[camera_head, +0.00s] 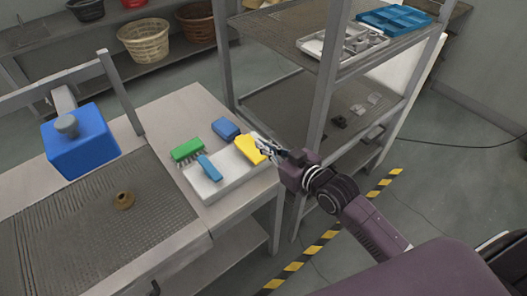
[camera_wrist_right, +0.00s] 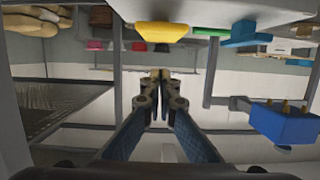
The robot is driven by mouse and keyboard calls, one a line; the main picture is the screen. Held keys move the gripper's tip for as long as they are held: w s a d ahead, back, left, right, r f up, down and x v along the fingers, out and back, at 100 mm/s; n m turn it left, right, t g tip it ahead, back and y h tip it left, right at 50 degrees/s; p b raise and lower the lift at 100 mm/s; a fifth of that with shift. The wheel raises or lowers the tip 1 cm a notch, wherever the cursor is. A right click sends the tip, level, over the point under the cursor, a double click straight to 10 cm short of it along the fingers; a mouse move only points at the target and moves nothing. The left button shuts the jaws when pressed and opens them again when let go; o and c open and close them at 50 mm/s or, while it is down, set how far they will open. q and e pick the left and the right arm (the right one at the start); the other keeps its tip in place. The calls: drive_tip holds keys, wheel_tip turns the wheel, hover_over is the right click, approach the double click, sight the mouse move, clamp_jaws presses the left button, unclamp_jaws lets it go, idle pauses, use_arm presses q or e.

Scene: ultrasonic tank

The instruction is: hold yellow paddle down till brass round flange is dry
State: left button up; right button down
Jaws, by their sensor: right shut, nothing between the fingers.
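The brass round flange (camera_head: 123,200) lies on a dark perforated grid (camera_head: 90,228) at the left of the head view. I cannot tell whether it is wet. The yellow paddle (camera_head: 249,149) is at the far right end of a white tray (camera_head: 215,182); it also shows at the top of the right wrist view (camera_wrist_right: 160,31). My right gripper (camera_head: 262,146) is shut and empty, with its fingertips (camera_wrist_right: 160,75) close beside the paddle's right edge. In the wrist view a gap shows between tips and paddle, but contact is unclear. My left gripper is out of view.
A green brush (camera_head: 187,150), a light-blue piece (camera_head: 209,168) and a blue block (camera_head: 225,128) lie in or by the tray. A blue box with a grey knob (camera_head: 80,145) stands behind the grid. A shelf rack (camera_head: 323,95) rises right of the bench.

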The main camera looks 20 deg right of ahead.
sight(251, 151)
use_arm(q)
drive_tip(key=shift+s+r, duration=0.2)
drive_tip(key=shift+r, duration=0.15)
use_arm(e)
drive_tip(key=shift+f, duration=2)
drive_tip(key=f, duration=0.3)
drive_tip(key=shift+s+d, duration=0.1)
drive_tip(key=shift+s, duration=0.2)
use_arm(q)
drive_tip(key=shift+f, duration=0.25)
use_arm(e)
drive_tip(key=shift+r, duration=0.2)
idle(1.0)
